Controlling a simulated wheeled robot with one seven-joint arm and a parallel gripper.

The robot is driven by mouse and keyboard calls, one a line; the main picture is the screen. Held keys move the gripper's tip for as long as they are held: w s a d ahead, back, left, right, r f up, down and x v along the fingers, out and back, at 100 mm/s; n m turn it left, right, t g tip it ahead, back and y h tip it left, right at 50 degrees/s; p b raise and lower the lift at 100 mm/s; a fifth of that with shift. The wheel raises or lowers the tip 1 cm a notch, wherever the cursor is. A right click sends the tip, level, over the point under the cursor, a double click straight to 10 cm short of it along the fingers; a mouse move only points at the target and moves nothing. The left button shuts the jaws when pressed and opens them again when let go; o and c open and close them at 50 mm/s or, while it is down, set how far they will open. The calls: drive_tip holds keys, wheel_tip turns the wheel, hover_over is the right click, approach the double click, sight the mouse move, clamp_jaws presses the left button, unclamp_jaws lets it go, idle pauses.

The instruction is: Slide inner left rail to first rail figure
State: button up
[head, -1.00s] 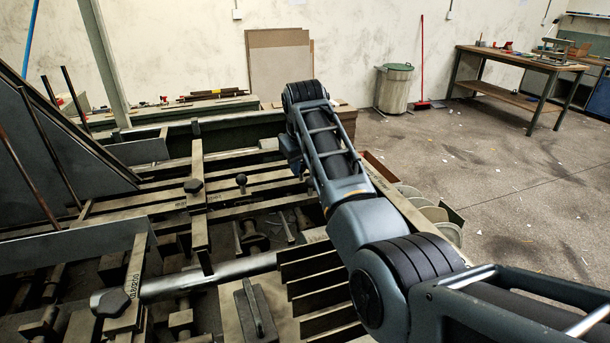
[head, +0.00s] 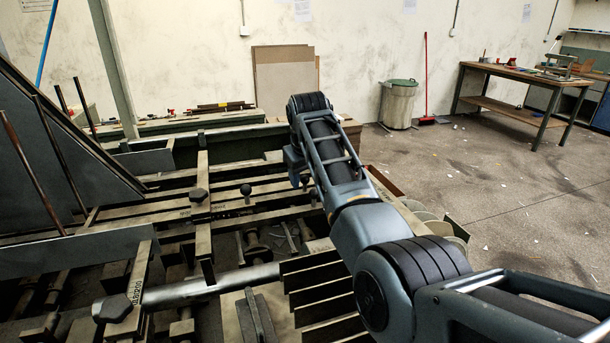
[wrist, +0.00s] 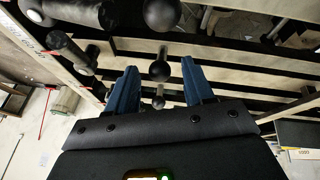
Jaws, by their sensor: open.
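The feeder (head: 150,245) has several long pale rails crossing it in the head view. A flat crosswise bar (head: 201,215) with a dark knob lies over them. Another bar with printed markings (head: 138,272) stands nearer at left. I cannot tell for sure which rail is the inner left one. A black ball knob (head: 246,189) stands on a post left of my arm. My gripper (wrist: 160,78) is open, with two blue fingers apart in the wrist view. A ball-ended knob (wrist: 159,70) shows between the fingers, beyond them; contact is not visible.
A steel round bar (head: 205,286) runs across the front. Dark upright plates (head: 320,285) stand near my arm. A slanted grey panel (head: 50,150) rises at left.

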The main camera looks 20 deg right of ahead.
drive_tip(key=b+v, duration=0.1)
drive_tip(key=v, duration=0.6)
drive_tip(key=shift+s+r, duration=0.2)
drive_tip(key=shift+r, duration=0.1)
